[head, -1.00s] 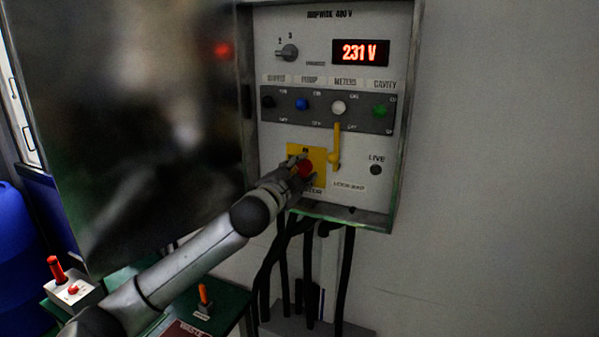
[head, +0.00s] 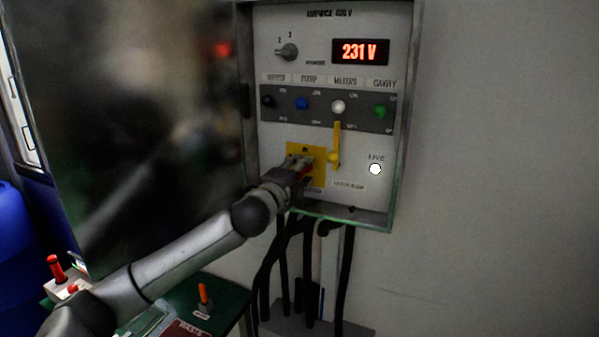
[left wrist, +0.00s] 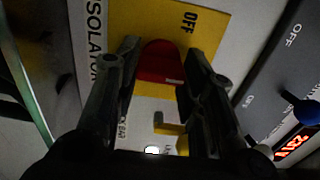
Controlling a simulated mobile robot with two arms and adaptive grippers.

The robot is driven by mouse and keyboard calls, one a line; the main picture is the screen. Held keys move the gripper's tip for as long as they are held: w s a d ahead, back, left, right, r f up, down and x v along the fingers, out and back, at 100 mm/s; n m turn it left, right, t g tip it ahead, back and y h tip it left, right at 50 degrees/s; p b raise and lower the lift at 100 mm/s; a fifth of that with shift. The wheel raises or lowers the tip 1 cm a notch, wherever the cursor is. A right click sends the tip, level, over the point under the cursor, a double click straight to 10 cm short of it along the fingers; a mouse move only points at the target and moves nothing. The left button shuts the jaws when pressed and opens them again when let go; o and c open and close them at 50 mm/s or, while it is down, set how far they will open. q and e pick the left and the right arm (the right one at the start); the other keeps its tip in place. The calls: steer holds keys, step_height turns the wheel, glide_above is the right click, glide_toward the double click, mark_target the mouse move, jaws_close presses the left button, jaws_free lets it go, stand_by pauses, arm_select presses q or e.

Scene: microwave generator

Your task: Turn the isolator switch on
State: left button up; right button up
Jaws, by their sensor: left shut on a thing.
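The isolator switch is a red handle (head: 304,172) on a yellow plate (head: 293,150) low on the wall panel. My left gripper (head: 300,168) is at the handle, shut on it, and hides part of it. In the left wrist view, the red handle (left wrist: 160,62) sits between the two dark fingers of the gripper (left wrist: 158,70). "OFF" and "ISOLATOR" lettering shows near it. The round LIVE lamp (head: 375,169) is lit white. My right gripper is out of view.
A yellow lever (head: 336,145) stands upright just right of the plate. Coloured knobs sit in a grey strip (head: 325,117) above. The display (head: 360,51) reads 231 V. The open cabinet door (head: 140,130) is at left; black cables (head: 346,275) hang below.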

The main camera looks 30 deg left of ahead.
arm_select(q)
steer(key=shift+f, duration=0.1)
steer(key=o, duration=1)
steer(key=shift+s, duration=0.1)
steer(key=s, duration=1.2)
steer(key=shift+d, duration=0.4)
steer(key=shift+w, duration=0.1)
